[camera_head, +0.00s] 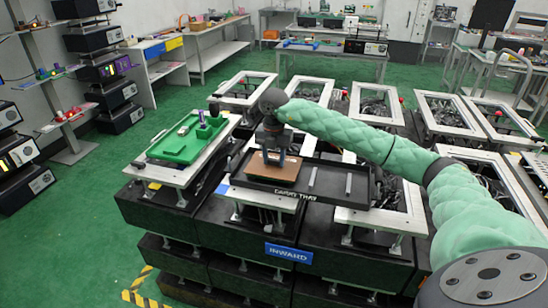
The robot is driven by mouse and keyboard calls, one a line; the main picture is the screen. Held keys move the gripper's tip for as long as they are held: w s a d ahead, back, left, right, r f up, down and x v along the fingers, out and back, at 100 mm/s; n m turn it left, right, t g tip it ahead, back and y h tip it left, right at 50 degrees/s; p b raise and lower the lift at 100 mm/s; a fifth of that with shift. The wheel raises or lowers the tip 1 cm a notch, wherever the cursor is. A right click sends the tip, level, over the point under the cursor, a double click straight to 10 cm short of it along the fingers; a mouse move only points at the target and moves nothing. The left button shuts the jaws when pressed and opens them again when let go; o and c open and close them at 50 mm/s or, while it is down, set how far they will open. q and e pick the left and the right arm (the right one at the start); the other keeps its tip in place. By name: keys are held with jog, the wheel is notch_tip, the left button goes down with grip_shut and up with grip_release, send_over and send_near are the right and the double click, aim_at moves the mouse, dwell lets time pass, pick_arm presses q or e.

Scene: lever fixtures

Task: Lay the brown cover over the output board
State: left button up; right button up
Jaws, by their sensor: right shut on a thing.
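The brown cover (270,170), a flat brown plate, is at the left end of the black tray labelled "CARRY TRAY" (328,180). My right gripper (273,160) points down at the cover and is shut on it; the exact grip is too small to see. I cannot tell whether the cover still touches the tray floor. A green board (178,151) with raised parts lies on the fixture left of the tray. It looks like the output board, but no label on it is readable. My left gripper is out of view.
Two grey bars (348,186) stand or lie in the tray right of the cover. Several white-framed fixtures (375,103) stand behind and to the right. A blue "INWARD" sign (288,252) is on the black front. Green floor (60,240) is clear at left.

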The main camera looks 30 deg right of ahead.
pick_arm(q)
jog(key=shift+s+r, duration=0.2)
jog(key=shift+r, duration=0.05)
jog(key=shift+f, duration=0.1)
